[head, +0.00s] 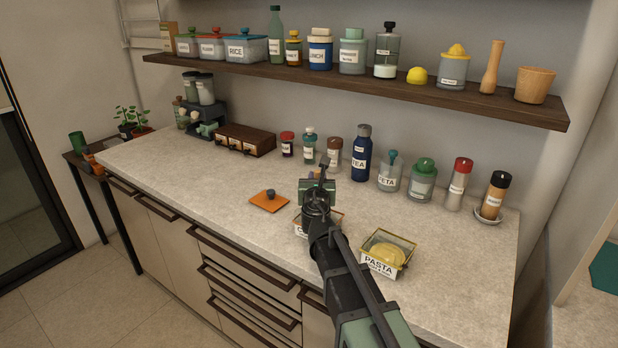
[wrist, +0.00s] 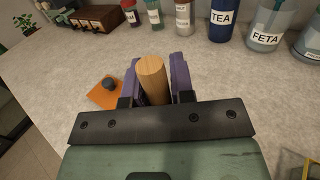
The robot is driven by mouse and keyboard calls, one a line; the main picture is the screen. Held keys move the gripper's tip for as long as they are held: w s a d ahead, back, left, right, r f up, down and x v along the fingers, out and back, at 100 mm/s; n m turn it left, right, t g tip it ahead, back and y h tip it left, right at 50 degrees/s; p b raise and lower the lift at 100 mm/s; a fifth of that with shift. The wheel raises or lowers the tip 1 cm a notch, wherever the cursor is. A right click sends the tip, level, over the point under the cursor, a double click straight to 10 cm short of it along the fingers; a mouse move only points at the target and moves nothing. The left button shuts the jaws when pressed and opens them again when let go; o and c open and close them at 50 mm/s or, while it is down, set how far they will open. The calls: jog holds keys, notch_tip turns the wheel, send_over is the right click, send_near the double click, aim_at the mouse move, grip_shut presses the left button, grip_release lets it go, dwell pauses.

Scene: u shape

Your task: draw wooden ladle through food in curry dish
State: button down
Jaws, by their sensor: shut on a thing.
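My gripper (head: 316,182) is above the counter, over a small dish (head: 300,230). The dish is mostly hidden by my arm; only a labelled corner and part of its rim show, so its food cannot be seen. In the wrist view my gripper (wrist: 158,82) is shut with its purple fingers on either side of a round wooden handle, the wooden ladle (wrist: 152,70). The handle end points towards the camera. The ladle's bowl is hidden, so I cannot tell whether it touches the food.
An orange lid (head: 268,203) with a dark knob lies left of the dish. A pasta dish (head: 388,252) stands to the right. Several jars and the tea bottle (head: 361,155) line the wall behind. A shelf (head: 350,82) hangs above.

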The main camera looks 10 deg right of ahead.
jog(key=shift+w+a, duration=0.2)
jog(key=shift+w, duration=0.35)
jog(key=shift+w+a, duration=0.15)
jog(key=shift+w, duration=0.4)
dwell(2.1)
notch_tip(320, 180, up, 13)
jog(key=p, duration=1.3)
